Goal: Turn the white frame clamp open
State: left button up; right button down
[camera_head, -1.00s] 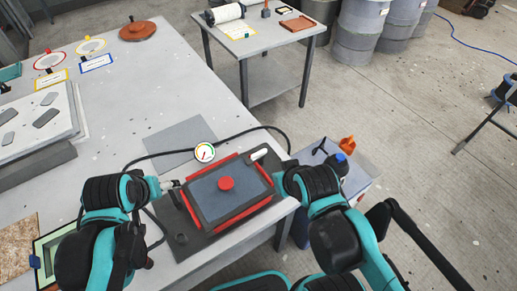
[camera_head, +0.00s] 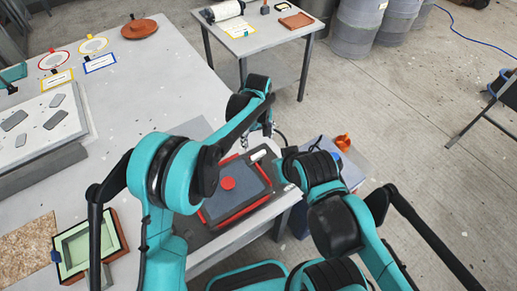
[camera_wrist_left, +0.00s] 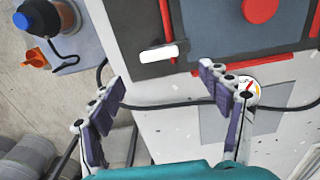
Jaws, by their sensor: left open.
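The white frame clamp (camera_head: 258,155) is a small white bar at the far right corner of the red-edged dark frame. It also shows in the left wrist view (camera_wrist_left: 158,53), lying across the picture beside a red strip. My left gripper (camera_head: 267,128) is above the far edge of the frame, beyond the clamp. In the left wrist view its two fingers (camera_wrist_left: 162,76) are spread apart and empty, with the clamp just past the tips and not touched. The frame has a red round knob (camera_head: 228,183). My right arm is beside the frame's right side; its fingers are hidden.
A round gauge (camera_wrist_left: 250,92) and dark hose lie near the frame in the left wrist view. A green-lined tray (camera_head: 84,245) is at the near left.

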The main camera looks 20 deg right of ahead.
aim_at(258, 153)
pick_arm(q)
notch_tip(258, 153, down, 8)
jog(key=shift+d+f+b, duration=0.1)
jog(key=shift+b, duration=0.6)
jog(key=shift+c, duration=0.3)
jog(key=c, duration=1.1)
